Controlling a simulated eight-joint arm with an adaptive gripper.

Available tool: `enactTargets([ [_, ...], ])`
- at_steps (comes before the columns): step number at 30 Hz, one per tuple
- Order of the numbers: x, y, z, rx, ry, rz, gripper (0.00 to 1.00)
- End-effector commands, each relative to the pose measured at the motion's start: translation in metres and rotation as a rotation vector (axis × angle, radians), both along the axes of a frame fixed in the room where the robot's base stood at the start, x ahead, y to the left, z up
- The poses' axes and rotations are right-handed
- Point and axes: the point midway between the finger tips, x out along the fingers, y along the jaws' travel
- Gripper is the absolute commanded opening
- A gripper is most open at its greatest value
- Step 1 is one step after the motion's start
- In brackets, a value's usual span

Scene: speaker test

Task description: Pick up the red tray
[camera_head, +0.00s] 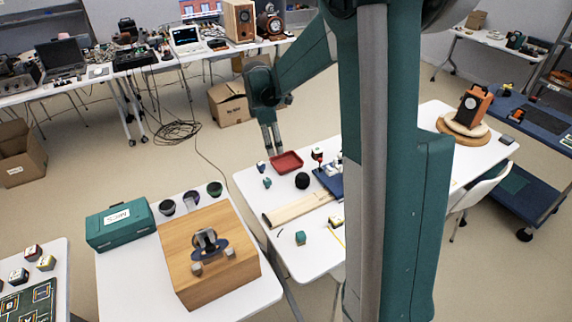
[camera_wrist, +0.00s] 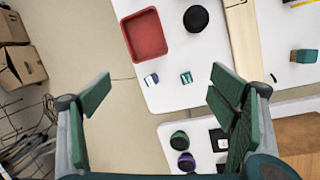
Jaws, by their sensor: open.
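The red tray (camera_head: 286,162) is a shallow, square-looking tray lying on a white table, near its far left part. In the wrist view the red tray (camera_wrist: 145,38) is at the top, left of centre, and looks empty. My gripper (camera_head: 272,148) points down close to the tray in the head view, with a gap between fingers and tray. In the wrist view my gripper (camera_wrist: 160,82) has its fingers wide apart with nothing between them. The tray lies beyond the fingertips in that view.
A black ball (camera_head: 302,180) sits right beside the tray, and small blocks (camera_wrist: 186,77) lie near it. A wooden board (camera_head: 298,208) and a blue item (camera_head: 330,180) lie on the same table. A wooden box (camera_head: 208,256) and a teal case (camera_head: 120,225) stand on the nearer left table.

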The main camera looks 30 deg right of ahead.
Motion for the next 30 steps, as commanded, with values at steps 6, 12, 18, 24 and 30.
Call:
enactTargets([
  [6,0.025,-0.024,-0.034,-0.026,0.064,0.087,0.84],
  [12,0.045,-0.044,-0.067,-0.043,0.124,0.167,0.84],
  [18,0.06,-0.064,-0.101,-0.056,0.183,0.244,0.84],
  [24,0.069,-0.077,-0.124,-0.062,0.222,0.297,0.84],
  [30,0.071,-0.081,-0.133,-0.064,0.236,0.315,0.84],
])
